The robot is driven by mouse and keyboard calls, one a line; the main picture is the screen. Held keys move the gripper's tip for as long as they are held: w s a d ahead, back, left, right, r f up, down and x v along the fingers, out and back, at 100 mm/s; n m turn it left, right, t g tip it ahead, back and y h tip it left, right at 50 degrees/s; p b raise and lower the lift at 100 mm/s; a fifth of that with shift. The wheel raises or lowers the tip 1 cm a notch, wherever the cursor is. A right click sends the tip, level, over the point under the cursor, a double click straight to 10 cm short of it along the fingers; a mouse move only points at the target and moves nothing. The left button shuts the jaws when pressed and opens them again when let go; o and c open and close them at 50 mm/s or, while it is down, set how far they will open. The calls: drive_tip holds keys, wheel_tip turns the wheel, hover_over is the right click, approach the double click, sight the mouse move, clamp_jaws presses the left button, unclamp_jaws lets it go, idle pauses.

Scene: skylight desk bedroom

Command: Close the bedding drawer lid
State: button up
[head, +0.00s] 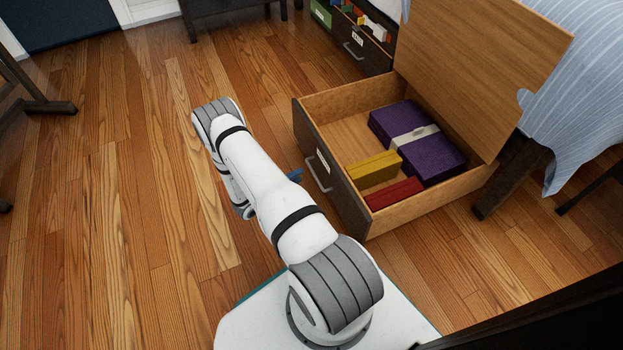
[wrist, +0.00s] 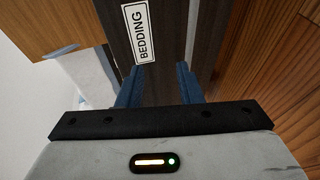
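The bedding drawer (head: 338,192) is a wooden box with a dark front, pulled out from the bed. Its light wooden lid (head: 480,70) stands raised and tilted at the bed side, leaving the drawer open on top. My gripper is mostly hidden behind my arm in the head view; a blue finger (head: 296,175) shows just left of the drawer front. In the wrist view my gripper (wrist: 160,68) has two blue fingers apart, with nothing seen between them but the dark front. The BEDDING label (wrist: 140,33) is just ahead of them. I cannot tell whether they touch the front.
The drawer holds a purple bundle (head: 432,160) with a pale band, a yellow block (head: 374,168) and a red block (head: 394,193). A metal handle (head: 319,173) sticks out in front. Another drawer (head: 345,42) is open behind.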

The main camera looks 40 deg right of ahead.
drive_tip(key=d+f+t+b, duration=0.1)
drive_tip(key=d+f+b, duration=0.2)
drive_tip(key=d+f, duration=0.3)
drive_tip(key=shift+w+d+n, duration=0.15)
drive_tip(key=shift+d+n, duration=0.15)
drive_tip(key=shift+d, duration=0.4)
drive_tip(key=shift+c, duration=0.3)
clamp_jaws()
